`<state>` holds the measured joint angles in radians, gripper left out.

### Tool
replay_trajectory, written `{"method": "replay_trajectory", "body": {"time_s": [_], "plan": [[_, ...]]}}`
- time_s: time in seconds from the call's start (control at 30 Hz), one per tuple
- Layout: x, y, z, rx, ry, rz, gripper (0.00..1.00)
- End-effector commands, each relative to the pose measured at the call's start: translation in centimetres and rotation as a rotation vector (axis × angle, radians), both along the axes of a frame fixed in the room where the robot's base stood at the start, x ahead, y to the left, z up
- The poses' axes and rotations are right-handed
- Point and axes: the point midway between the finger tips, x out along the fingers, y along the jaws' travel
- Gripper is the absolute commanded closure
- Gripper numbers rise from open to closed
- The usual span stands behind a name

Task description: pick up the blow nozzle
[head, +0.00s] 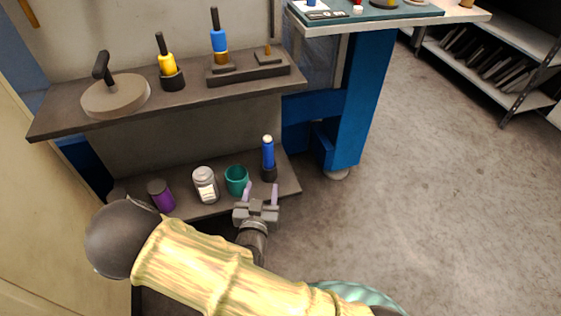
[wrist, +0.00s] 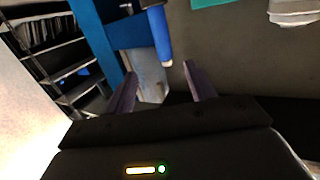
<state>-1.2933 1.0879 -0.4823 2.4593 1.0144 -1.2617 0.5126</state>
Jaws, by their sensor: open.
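An upright blue cylinder with a pale tip, seemingly the blow nozzle (head: 268,154), stands in a dark round holder (head: 269,174) at the right end of the lower shelf. It also shows in the wrist view (wrist: 160,36), upside down, its pale tip just beyond the gap between my fingers. My gripper (head: 261,192) is open and empty, in front of the shelf edge and close to the holder in the head view. In the wrist view its two fingers (wrist: 159,76) stand apart with nothing between them. I see no contact with the nozzle.
On the lower shelf (head: 288,187), a teal cup (head: 236,180) stands left of the nozzle, then a white jar (head: 205,184) and a purple container (head: 161,195). The upper shelf (head: 60,112) overhangs with several tools. A blue bench leg (head: 352,100) stands at right; the floor there is clear.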

Motion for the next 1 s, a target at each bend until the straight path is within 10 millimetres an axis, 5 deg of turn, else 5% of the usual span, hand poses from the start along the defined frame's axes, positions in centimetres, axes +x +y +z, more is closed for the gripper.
{"method": "replay_trajectory", "body": {"time_s": [0.17, 0.53, 1.0], "plan": [[-1.3, 1.0, 0.4, -0.015, -0.087, 0.028, 0.45], [-0.8, 1.0, 0.5, -0.013, -0.088, 0.028, 0.45], [6.8, 0.0, 0.2, -0.013, -0.088, 0.025, 0.45]]}}
